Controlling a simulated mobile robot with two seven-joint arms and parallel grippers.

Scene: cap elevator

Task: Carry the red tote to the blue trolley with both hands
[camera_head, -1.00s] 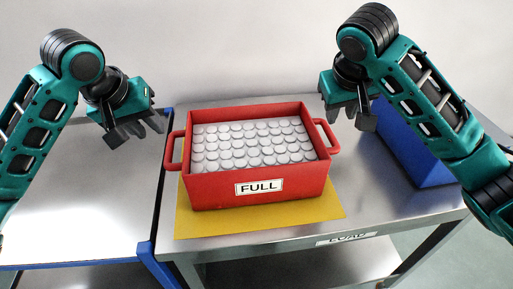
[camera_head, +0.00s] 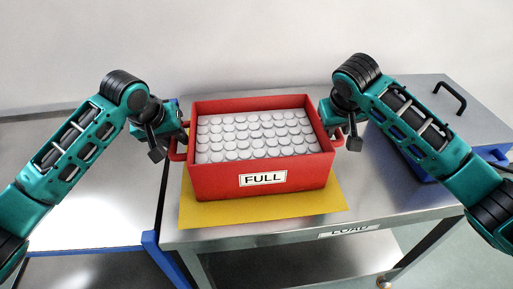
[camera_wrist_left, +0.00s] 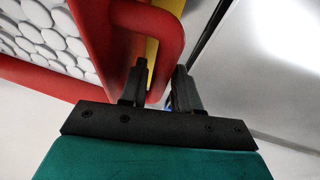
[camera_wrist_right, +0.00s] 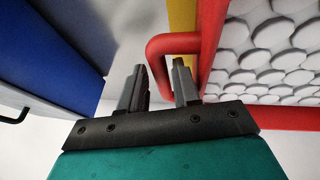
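The red tote (camera_head: 235,182) is labelled FULL and holds white round caps. It rests upright on a yellow mat on a steel table. My left gripper (camera_head: 170,146) is at its left handle; in the left wrist view the open fingers (camera_wrist_left: 159,90) stand on either side of the handle bar (camera_wrist_left: 172,35). My right gripper (camera_head: 345,142) is at the right handle; in the right wrist view its open fingers (camera_wrist_right: 158,88) straddle the handle bar (camera_wrist_right: 157,58). A blue-sided unit with a grey top (camera_head: 425,92) and black handle is at right, partly behind my right arm.
The steel table (camera_head: 290,228) bears a LOAD label at its front. At left is a clear steel surface (camera_head: 110,215) with blue edging. A plain wall lies behind. The yellow mat (camera_head: 315,205) shows around the tote's front.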

